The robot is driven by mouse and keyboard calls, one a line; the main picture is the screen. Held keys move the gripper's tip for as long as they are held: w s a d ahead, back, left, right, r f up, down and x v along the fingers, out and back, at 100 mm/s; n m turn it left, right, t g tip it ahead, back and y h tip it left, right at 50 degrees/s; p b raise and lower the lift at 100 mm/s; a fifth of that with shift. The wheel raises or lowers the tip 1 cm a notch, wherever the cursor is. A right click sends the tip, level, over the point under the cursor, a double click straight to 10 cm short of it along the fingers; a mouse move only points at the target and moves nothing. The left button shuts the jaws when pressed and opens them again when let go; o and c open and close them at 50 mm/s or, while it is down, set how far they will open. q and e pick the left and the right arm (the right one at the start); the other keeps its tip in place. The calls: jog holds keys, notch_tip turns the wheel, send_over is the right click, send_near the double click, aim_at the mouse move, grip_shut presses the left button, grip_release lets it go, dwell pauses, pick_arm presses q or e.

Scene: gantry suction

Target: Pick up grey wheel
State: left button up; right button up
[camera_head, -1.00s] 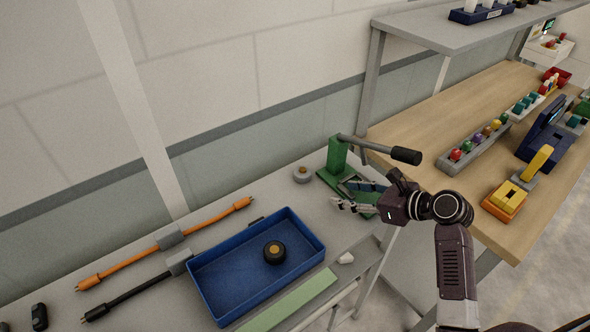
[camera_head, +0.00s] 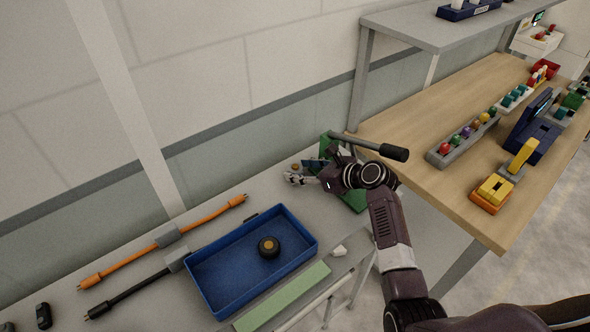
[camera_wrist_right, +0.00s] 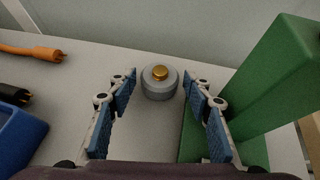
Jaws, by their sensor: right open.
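The grey wheel (camera_wrist_right: 159,84) has a brass-coloured hub and lies flat on the grey table in the right wrist view. It stands just beyond and between the open fingers of my right gripper (camera_wrist_right: 160,108), apart from both. In the head view my right gripper (camera_head: 297,179) reaches over the table beside the green press, and its hand and fingers hide most of the wheel; only a bit of its brass hub (camera_head: 295,167) shows. My left gripper is not in view.
A green press (camera_head: 328,146) with a black-gripped lever (camera_head: 393,152) stands close to the right of my gripper. An orange cable (camera_head: 205,217) and a black cable (camera_head: 130,292) lie to the left.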

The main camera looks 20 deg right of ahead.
jog(key=shift+w+a+f, duration=0.25)
jog(key=shift+w, duration=0.15)
jog(key=shift+s, duration=0.1)
jog(key=shift+c, duration=0.4)
jog(key=c, duration=0.8)
jog(key=shift+c, duration=0.4)
jog(key=shift+r, duration=0.15)
